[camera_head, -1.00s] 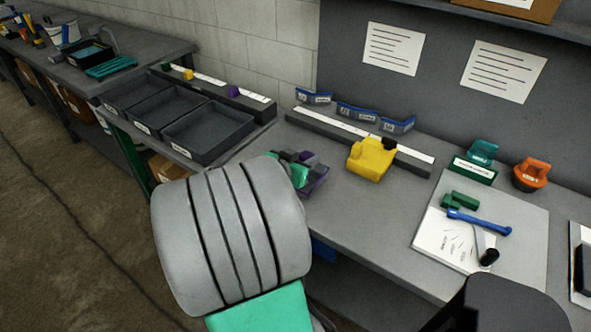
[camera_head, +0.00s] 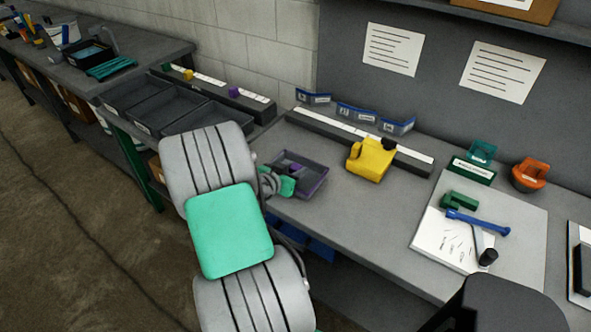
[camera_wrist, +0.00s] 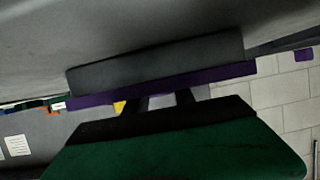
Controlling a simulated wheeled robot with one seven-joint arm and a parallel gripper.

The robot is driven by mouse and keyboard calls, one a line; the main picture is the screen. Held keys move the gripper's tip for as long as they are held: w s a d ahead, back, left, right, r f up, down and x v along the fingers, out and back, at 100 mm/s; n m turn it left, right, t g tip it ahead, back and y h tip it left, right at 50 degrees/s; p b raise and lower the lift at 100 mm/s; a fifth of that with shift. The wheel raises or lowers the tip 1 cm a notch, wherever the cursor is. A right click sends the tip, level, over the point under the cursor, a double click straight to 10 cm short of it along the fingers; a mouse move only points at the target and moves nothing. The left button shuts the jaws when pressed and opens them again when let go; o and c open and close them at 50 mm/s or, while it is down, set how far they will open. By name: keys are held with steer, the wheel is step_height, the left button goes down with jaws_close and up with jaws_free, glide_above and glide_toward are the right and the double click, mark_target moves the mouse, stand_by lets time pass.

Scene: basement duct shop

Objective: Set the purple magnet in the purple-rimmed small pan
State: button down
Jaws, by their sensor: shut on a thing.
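The small pan (camera_head: 318,187) is dark grey with a purple rim and lies on the bench left of the yellow tool. My gripper (camera_head: 290,175) reaches over its left side, low at the pan. It is shut on the purple magnet (camera_head: 294,169), a small purple piece at its tips, within the pan's outline. Whether the magnet touches the pan floor I cannot tell. In the wrist view the pan's purple rim (camera_wrist: 160,87) crosses the picture just beyond my dark fingers (camera_wrist: 163,101); the magnet is not clear there.
A yellow tool (camera_head: 370,158) stands right of the pan, by a long rail with a white strip (camera_head: 345,127). Another rail at the left carries a second purple block (camera_head: 233,92). Dark bins (camera_head: 170,105) stand left. A white sheet (camera_head: 455,238) with tools lies right.

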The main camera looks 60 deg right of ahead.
steer(key=c, duration=1.1)
jaws_free()
steer(key=shift+o, duration=0.2)
steer(key=shift+r+p, duration=0.3)
steer(key=shift+p, duration=0.15)
steer(key=b+v, duration=0.1)
steer(key=v, duration=1.1)
steer(key=shift+f, duration=0.15)
steer(key=w+a+f+n+t+y, duration=0.25)
steer(key=w+a+n+y, duration=0.25)
steer(key=w+a, duration=0.45)
steer(key=a+r+n+t+y, duration=0.1)
steer(key=a+r+n+y, duration=0.2)
steer(key=a+n, duration=0.4)
steer(key=s+a+r+n+t+y, duration=0.1)
steer(key=a+r+n+y, duration=0.2)
steer(key=a, duration=1.8)
steer(key=n+y, duration=0.2)
steer(key=n, duration=0.2)
steer(key=shift+a+n, duration=0.3)
steer(key=shift+a, duration=0.1)
